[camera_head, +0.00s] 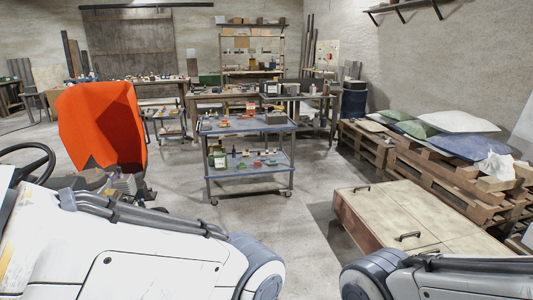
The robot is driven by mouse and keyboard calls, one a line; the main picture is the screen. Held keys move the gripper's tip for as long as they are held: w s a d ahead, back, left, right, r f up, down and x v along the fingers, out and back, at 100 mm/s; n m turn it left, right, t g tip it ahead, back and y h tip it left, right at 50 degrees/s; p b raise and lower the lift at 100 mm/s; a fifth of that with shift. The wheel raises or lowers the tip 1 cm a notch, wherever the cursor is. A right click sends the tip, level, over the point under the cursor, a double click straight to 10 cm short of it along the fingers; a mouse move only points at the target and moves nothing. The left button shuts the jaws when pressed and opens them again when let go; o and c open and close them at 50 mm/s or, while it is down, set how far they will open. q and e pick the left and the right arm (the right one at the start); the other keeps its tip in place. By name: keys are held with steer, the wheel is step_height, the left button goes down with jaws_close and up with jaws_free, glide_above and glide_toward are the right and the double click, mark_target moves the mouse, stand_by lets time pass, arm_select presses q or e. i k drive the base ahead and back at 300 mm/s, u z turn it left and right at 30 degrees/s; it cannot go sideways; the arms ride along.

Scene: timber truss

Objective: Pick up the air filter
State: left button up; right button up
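I cannot make out an air filter among the small items in this view. A blue two-shelf cart (247,150) stands in the middle of the room, a good way ahead of my arms. Small coloured items lie on both of its shelves, too small to identify. My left arm comes in from the lower left and my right arm from the lower right. Both grippers are outside the picture, so their state does not show.
A wooden chest (395,212) stands at the right, before pallets (440,172) carrying cushions (458,121). An orange seat (102,124) and a steering wheel (27,160) are at the left. Workbenches and shelves (250,42) line the back. Concrete floor (260,222) around the cart is clear.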

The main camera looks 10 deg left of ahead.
mark_target(111, 192)
steer(key=z, duration=0.05)
steer(key=i, duration=4.15)
steer(key=u, duration=0.9)
steer(key=i, duration=1.5)
steer(key=u, duration=1.8)
steer(key=i, duration=1.25)
steer(key=u, duration=0.6)
